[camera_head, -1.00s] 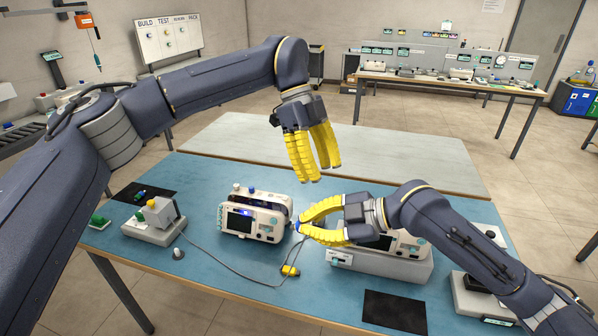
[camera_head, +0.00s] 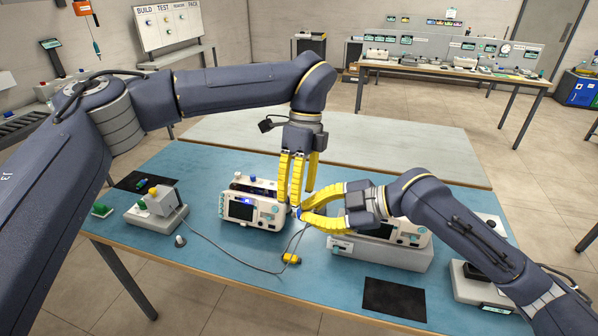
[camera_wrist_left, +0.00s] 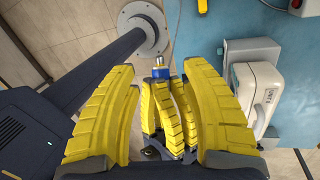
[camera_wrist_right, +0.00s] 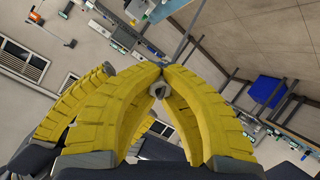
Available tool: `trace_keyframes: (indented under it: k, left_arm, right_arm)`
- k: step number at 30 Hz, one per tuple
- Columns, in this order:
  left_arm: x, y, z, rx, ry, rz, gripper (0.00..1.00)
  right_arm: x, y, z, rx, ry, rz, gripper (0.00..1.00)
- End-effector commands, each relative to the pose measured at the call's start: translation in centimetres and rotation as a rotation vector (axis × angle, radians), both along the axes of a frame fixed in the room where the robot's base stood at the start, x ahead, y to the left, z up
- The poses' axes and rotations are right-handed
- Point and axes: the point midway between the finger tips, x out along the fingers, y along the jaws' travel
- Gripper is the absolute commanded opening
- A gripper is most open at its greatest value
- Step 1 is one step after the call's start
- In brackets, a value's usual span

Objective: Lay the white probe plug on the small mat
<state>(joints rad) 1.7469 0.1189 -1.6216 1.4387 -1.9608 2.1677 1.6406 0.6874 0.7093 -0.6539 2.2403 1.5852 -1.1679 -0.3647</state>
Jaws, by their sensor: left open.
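My right gripper (camera_head: 303,212) is shut on a small plug with a blue body (camera_wrist_left: 161,72) and a silver tip. The fingers hide most of it, and I cannot tell whether it is the white probe plug. My left gripper (camera_wrist_left: 158,68) is open, pointing down, its fingers on either side of the right fingertips and held plug. A small whitish plug-like piece (camera_head: 180,241) stands on the table at the left. A bare black mat (camera_head: 394,299) lies at the front right; another black mat (camera_head: 128,180) at the left bears small coloured parts.
A white monitor (camera_head: 240,211) stands just left of the grippers, another (camera_head: 412,232) on a grey base behind the right gripper. A yellow plug (camera_head: 291,258) and a grey cable (camera_head: 232,262) lie on the blue table. A grey fixture (camera_head: 158,218) stands at the left.

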Motion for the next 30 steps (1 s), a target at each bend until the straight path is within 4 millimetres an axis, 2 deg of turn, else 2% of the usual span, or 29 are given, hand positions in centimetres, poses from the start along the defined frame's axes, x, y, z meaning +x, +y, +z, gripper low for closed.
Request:
trace_keyframes:
  k: [6, 12, 27, 30]
  left_arm:
    - [-0.7, 0.4, -2.8, -0.001, 0.003, 0.001, 0.46]
    - [-1.0, 0.5, -4.3, -0.002, 0.001, 0.001, 0.46]
    - [-1.1, 0.6, -4.9, -0.002, 0.0, 0.001, 0.48]
    - [-1.1, 0.6, -4.9, -0.002, 0.0, 0.001, 0.36]
  right_arm:
    - [0.0, 0.0, 0.0, 0.0, 0.0, 0.0, 0.0]
    - [0.0, 0.0, 0.0, 0.0, 0.0, 0.0, 0.0]
    - [0.0, 0.0, 0.0, 0.0, 0.0, 0.0, 0.0]
    - [0.0, 0.0, 0.0, 0.0, 0.0, 0.0, 0.0]
